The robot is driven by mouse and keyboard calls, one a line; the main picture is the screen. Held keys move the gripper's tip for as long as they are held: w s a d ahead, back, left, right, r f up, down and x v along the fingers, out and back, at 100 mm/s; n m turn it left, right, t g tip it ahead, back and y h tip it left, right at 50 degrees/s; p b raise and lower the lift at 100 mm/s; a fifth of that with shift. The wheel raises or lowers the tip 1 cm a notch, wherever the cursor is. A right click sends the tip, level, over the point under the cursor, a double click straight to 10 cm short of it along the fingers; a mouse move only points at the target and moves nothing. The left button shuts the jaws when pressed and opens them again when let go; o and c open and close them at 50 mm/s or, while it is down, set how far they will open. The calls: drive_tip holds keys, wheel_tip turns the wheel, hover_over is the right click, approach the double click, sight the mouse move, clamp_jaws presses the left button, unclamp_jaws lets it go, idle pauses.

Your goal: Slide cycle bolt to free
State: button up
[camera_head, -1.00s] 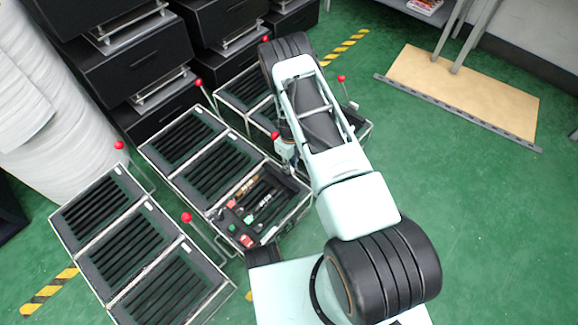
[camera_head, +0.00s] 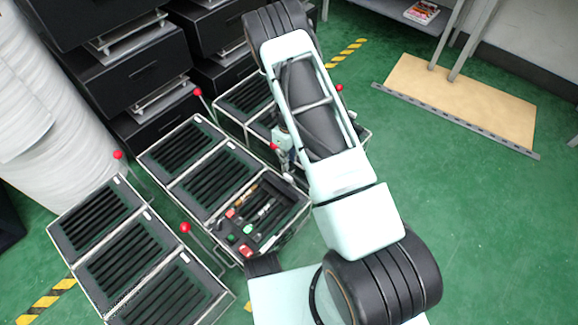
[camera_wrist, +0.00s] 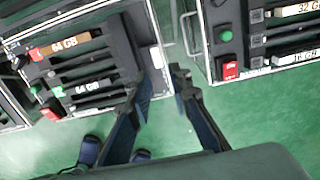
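No part in view can be picked out for certain as the cycle bolt. In the wrist view my gripper (camera_wrist: 162,82) is open, its two dark fingers apart with nothing visible between them. It hangs over the gap between two black units. The left unit (camera_wrist: 118,45) has slots labelled 64 GB, a red button (camera_wrist: 52,110) and a green button (camera_wrist: 57,92). In the head view my arm mostly hides the gripper.
In the head view, slotted black cases (camera_head: 128,246) with red-knobbed levers (camera_head: 185,227) stand on the green floor. An open case (camera_head: 262,215) holds coloured parts. Black drawers (camera_head: 145,75) stand behind. Clear floor (camera_head: 450,210) lies to the right, before a tan board (camera_head: 465,95).

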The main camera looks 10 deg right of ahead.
drive_tip(key=shift+r, duration=1.05)
drive_tip(key=shift+r, duration=0.1)
